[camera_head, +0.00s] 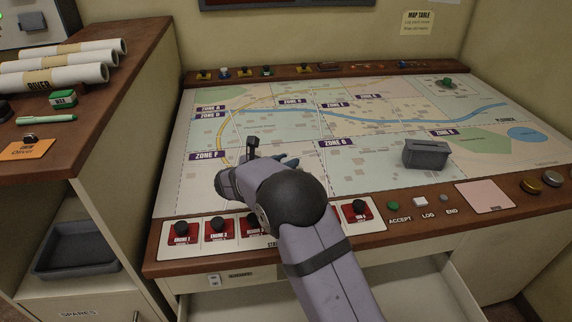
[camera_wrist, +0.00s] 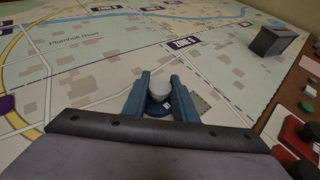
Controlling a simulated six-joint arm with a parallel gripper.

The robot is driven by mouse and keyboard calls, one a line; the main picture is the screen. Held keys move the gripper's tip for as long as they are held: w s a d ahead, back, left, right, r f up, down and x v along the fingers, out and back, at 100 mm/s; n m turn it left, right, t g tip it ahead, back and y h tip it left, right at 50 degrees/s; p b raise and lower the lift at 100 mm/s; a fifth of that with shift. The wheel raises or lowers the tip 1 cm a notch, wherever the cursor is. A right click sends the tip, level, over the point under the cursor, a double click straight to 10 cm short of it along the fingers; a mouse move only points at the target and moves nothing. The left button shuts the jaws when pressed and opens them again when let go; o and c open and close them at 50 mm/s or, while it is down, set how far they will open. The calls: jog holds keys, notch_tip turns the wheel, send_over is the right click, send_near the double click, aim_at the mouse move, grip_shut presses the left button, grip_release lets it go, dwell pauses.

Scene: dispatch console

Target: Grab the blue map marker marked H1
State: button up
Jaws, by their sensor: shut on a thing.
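In the wrist view, a marker with a pale grey rounded top and a dark blue base (camera_wrist: 158,106) stands upright between the two blue fingers of my gripper (camera_wrist: 160,92). The fingers are shut on it from both sides. A small white mark shows on its base, but I cannot read it as H1. The base is at or just above the map; I cannot tell which.
The map table (camera_head: 350,180) is mostly clear. A grey box (camera_head: 426,156) stands to the right and a green marker (camera_head: 447,83) at the back right. Several markers line the back rail, including a blue-and-white one (camera_head: 224,73).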

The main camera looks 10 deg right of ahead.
notch_tip(320, 180, up, 10)
jog(key=shift+f, duration=0.1)
dwell(0.4)
